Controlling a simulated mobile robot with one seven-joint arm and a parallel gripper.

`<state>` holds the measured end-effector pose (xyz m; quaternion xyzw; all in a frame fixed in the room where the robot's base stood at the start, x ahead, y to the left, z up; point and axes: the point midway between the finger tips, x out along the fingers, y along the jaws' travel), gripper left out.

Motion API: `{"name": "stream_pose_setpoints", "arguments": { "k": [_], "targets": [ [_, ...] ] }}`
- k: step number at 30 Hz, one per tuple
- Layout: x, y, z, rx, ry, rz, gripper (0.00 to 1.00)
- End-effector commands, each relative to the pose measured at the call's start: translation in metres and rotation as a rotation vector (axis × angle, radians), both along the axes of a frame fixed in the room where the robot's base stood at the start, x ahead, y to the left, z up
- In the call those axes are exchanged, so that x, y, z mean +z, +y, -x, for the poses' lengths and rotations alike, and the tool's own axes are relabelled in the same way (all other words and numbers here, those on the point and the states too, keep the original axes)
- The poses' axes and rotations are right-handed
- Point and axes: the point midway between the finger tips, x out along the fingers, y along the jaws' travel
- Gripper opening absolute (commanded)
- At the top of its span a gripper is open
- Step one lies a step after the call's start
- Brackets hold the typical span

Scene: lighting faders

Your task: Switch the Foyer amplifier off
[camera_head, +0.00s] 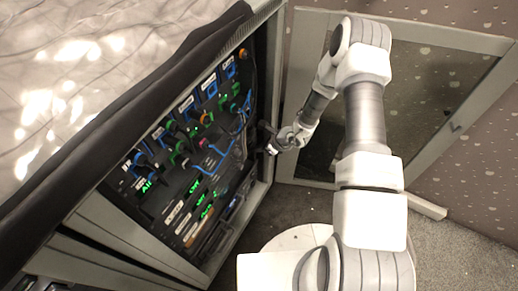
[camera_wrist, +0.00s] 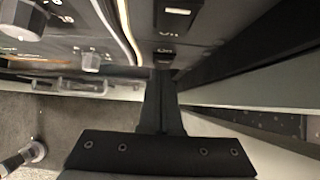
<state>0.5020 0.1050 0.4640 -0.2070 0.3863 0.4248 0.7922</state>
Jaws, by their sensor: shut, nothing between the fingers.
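My gripper (camera_wrist: 162,82) shows in the wrist view with its two dark fingers shut together and nothing between them. The fingertips are right by a small dark switch (camera_wrist: 164,58) with faint lettering beside it. I cannot tell whether they touch it. Another switch (camera_wrist: 178,11) with a pale centre is farther up the same dark panel. No label reading Foyer is legible, so I cannot tell which amplifier these belong to. In the head view my gripper (camera_head: 270,149) is at the right side of the open rack (camera_head: 262,195), its fingertips hard to make out.
Two grey knobs, a large one (camera_wrist: 22,18) and a small one (camera_wrist: 91,62), stick out of the panel at left. Blue and green cables (camera_head: 215,152) crowd the rack front. The glass door (camera_head: 408,95) stands open behind my arm. Carpet floor lies below.

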Motion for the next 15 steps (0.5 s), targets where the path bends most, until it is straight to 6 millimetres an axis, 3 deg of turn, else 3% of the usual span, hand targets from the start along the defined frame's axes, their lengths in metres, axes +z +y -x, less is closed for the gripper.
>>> {"name": "stream_pose_setpoints", "arguments": {
  "k": [15],
  "targets": [
    [0.006, 0.003, -0.001, 0.002, -0.002, 0.000, 0.00]
  ]
}}
